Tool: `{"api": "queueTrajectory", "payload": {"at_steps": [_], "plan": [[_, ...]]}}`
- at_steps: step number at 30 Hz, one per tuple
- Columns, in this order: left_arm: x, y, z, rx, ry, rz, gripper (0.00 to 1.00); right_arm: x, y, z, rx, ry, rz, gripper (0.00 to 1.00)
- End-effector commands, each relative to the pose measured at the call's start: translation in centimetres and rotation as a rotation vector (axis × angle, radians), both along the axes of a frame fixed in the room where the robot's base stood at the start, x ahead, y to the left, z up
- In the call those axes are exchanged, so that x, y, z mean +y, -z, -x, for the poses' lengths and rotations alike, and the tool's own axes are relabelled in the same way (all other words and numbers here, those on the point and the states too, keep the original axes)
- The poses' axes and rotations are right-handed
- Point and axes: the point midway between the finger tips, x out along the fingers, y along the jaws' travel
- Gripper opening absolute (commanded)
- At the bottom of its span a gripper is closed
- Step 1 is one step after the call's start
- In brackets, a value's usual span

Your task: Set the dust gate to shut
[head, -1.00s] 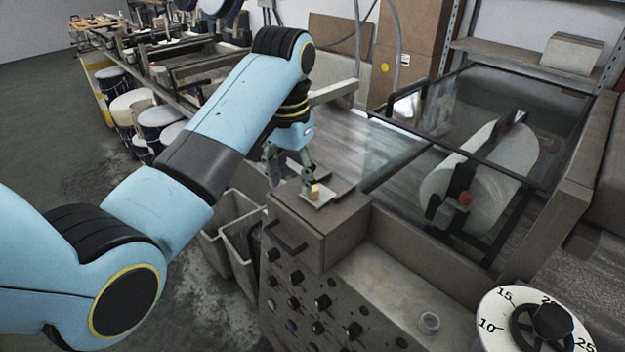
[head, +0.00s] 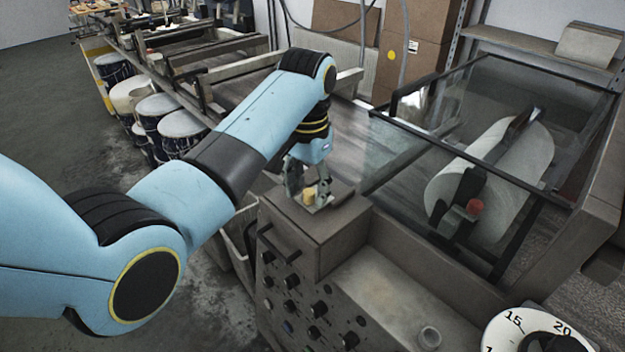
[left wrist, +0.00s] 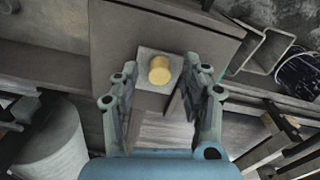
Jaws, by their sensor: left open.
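A short yellow knob (head: 309,197) stands on a small light plate on top of the grey-brown box (head: 340,225) at the conveyor's near end. I cannot tell from any label that it is the dust gate's control. My left gripper (head: 308,184) is open above the box, its fingers about the knob in the head view. In the left wrist view the knob (left wrist: 160,70) and its pale plate (left wrist: 150,55) show between the open fingers (left wrist: 160,78). Contact with the knob cannot be told. My right gripper is out of view.
A panel of dark knobs (head: 292,307) covers the box's front, below a handle (head: 278,247). A glass-covered roller (head: 500,180) with a red knob (head: 475,207) stands right. A numbered dial (head: 535,335) is at lower right. Drums (head: 182,130) line the left.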

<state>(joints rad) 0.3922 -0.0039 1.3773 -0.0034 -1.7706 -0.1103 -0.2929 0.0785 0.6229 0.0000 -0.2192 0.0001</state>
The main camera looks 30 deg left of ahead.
Motion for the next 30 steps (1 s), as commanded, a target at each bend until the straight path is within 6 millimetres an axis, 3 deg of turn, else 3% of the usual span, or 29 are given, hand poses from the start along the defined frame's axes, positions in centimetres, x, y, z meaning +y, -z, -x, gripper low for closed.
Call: {"api": "queueTrajectory", "payload": {"at_steps": [9,20,30], "plan": [[0.0,0.4,0.2,-0.001,0.0,0.0,0.46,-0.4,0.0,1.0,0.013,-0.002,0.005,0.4],[0.0,0.4,0.2,-0.001,0.0,0.0,0.0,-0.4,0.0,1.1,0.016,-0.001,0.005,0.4],[0.0,0.4,0.1,-0.001,0.0,0.0,0.0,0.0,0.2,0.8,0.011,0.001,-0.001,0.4]]}}
